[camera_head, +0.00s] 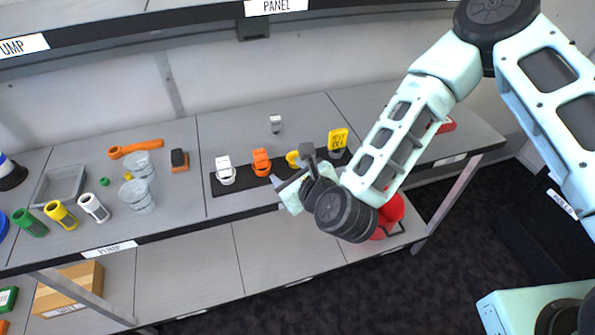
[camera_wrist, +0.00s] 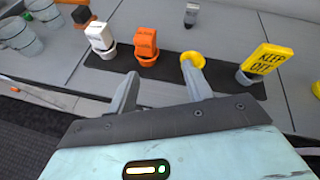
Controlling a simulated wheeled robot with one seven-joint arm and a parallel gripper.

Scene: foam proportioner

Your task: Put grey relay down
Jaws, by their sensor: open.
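A small grey relay (camera_head: 276,122) stands on the shelf top behind the black strip; it also shows at the top of the wrist view (camera_wrist: 190,14). My gripper (camera_wrist: 160,76) is open, with nothing between its fingers. In the head view my gripper (camera_head: 291,166) is at the shelf's front edge, in front of the strip and apart from the grey relay. The black strip (camera_wrist: 170,63) carries a white relay (camera_wrist: 99,36), an orange relay (camera_wrist: 145,42) and a yellow socket (camera_wrist: 193,60) with an open top, partly hidden by the right finger.
An upper shelf edge crosses above. Shelf surface around the grey relay is clear.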

